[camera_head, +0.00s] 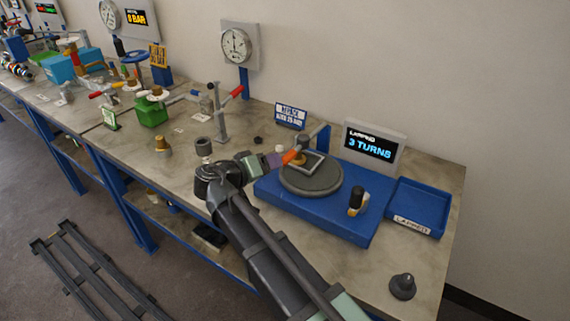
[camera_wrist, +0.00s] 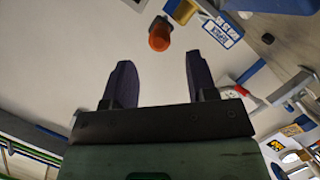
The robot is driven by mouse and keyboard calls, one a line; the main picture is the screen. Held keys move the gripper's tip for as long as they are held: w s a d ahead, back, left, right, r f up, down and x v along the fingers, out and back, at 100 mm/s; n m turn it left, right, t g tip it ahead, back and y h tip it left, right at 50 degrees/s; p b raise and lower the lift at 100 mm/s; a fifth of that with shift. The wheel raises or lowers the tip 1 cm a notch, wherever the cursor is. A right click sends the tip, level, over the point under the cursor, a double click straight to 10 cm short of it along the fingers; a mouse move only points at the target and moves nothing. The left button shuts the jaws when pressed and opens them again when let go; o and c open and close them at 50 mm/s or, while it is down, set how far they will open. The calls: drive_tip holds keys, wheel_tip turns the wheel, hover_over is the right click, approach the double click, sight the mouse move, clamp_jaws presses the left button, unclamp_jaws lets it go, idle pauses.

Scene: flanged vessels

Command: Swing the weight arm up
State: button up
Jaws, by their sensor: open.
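The weight arm appears to be the blue arm (camera_head: 322,138) at the back of the lapping machine, with an orange-red grip (camera_head: 289,157) reaching out over the plate's left side. Its exact joint is too small to make out. In the wrist view the orange grip (camera_wrist: 160,36) lies just beyond the fingertips, roughly centred between them. My gripper (camera_wrist: 159,62) is open with nothing between its dark purple fingers. In the head view my gripper (camera_head: 273,161) is at the left of the grip, close to it; I cannot tell whether they touch.
A grey round lapping plate (camera_head: 312,186) sits on a blue base (camera_head: 340,225), with a square frame (camera_head: 314,163) on it. A black-topped peg (camera_head: 356,199) stands at the front right. A blue tray (camera_head: 425,202) and a "3 TURNS" display (camera_head: 370,147) are beside it. Bench front right is mostly clear.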

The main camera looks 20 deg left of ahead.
sight(287, 159)
drive_tip(key=b+x, duration=0.1)
drive_tip(key=x, duration=0.6)
drive_tip(key=shift+w+d+f+b, duration=0.1)
drive_tip(key=shift+w+d+b, duration=0.1)
drive_tip(key=shift+b, duration=0.1)
drive_tip(key=shift+c, duration=0.4)
drive_tip(key=shift+a, duration=0.1)
clamp_jaws()
